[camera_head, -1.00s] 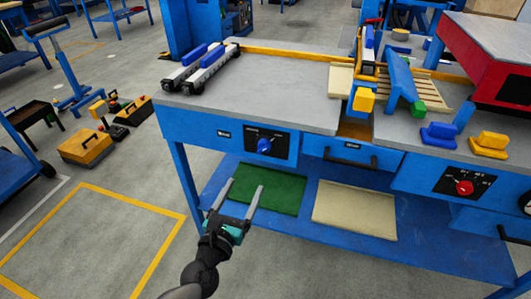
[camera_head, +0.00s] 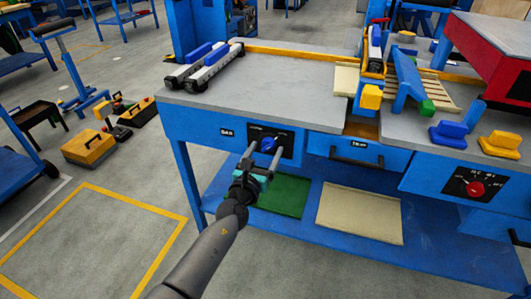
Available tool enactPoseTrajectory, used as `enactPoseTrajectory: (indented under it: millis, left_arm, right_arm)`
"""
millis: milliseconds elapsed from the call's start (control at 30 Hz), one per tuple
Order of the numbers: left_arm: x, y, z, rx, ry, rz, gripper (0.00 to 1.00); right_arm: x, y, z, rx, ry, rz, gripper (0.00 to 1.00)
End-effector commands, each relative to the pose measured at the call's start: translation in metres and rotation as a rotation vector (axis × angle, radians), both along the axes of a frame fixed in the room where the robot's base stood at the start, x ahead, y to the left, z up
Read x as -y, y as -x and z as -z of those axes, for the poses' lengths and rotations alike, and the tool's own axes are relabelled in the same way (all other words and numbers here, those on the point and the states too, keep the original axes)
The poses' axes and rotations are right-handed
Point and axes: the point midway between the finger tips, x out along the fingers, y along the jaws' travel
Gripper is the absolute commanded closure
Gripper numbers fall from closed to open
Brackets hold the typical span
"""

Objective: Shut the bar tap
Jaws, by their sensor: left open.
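A blue knob (camera_head: 268,144) sits on a black dial panel on the front of the workbench, left of the middle drawer. A small white label left of this panel is too small to read surely. A red knob (camera_head: 475,188) sits on another black dial panel at the right. I cannot tell from the picture which of them is the bar tap. My left gripper (camera_head: 265,150) is open and empty, with its fingertips pointing up at the blue knob's panel. The fingertips flank the blue knob in the picture; contact cannot be made out. My right gripper is not in view.
The drawer (camera_head: 358,150) with a dark handle is right of the blue knob. Below, the lower shelf (camera_head: 425,250) carries a green mat (camera_head: 284,195) and a beige mat (camera_head: 358,214). The bench top (camera_head: 290,90) is clear at its left-middle.

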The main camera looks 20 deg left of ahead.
Motion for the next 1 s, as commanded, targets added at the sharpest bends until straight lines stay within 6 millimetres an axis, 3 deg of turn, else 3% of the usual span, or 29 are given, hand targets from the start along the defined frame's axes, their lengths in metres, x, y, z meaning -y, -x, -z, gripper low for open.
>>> enactPoseTrajectory:
  millis: [433, 1000]
  left_arm:
    - [0.0002, -0.0066, -0.0003, 0.0, 0.0, 0.0, 0.22]
    - [0.0002, -0.0063, -0.0002, 0.0, 0.0, 0.0, 0.86]
  right_arm:
    - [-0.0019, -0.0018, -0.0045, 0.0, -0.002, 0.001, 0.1]
    - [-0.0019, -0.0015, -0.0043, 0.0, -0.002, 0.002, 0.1]
